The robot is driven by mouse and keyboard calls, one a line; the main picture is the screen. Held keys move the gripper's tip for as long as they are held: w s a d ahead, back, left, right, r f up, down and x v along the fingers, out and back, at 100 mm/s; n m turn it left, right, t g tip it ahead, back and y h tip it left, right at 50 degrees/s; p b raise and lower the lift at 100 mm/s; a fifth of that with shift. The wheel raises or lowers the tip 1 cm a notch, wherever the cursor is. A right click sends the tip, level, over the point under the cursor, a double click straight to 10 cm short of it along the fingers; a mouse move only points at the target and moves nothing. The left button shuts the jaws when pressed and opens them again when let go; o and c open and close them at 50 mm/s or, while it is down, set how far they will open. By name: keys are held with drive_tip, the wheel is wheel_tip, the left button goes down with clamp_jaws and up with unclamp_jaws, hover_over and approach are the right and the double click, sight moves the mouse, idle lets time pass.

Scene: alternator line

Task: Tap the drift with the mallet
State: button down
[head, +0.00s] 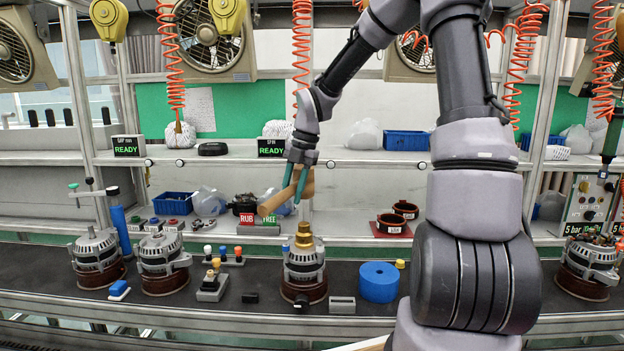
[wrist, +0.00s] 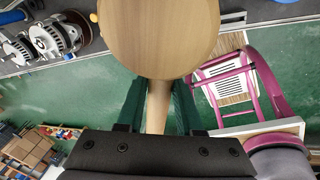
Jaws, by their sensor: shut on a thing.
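My gripper (head: 294,188) is shut on the handle of a wooden mallet (head: 276,202), held in the air above the line. In the wrist view the round mallet head (wrist: 158,35) fills the top middle, and its handle runs down between the green fingers (wrist: 158,105). The brass drift (head: 304,236) stands upright on top of an alternator (head: 304,272) on the dark belt. The mallet is above and a little left of the drift in the head view, apart from it. How far they differ in depth is hard to tell.
A blue round block (head: 379,282) stands right of the alternator. More alternators (head: 163,263) are at the left, with a small peg stand (head: 212,284) between. Orange coiled hoses (head: 301,45) hang near my arm.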

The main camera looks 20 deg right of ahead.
drive_tip(key=shift+f, duration=0.1)
wheel_tip(320, 180, down, 8)
drive_tip(key=f, duration=0.1)
wheel_tip(320, 180, up, 9)
drive_tip(key=shift+r, duration=0.2)
drive_tip(key=shift+g, duration=0.3)
drive_tip(key=shift+w, duration=0.1)
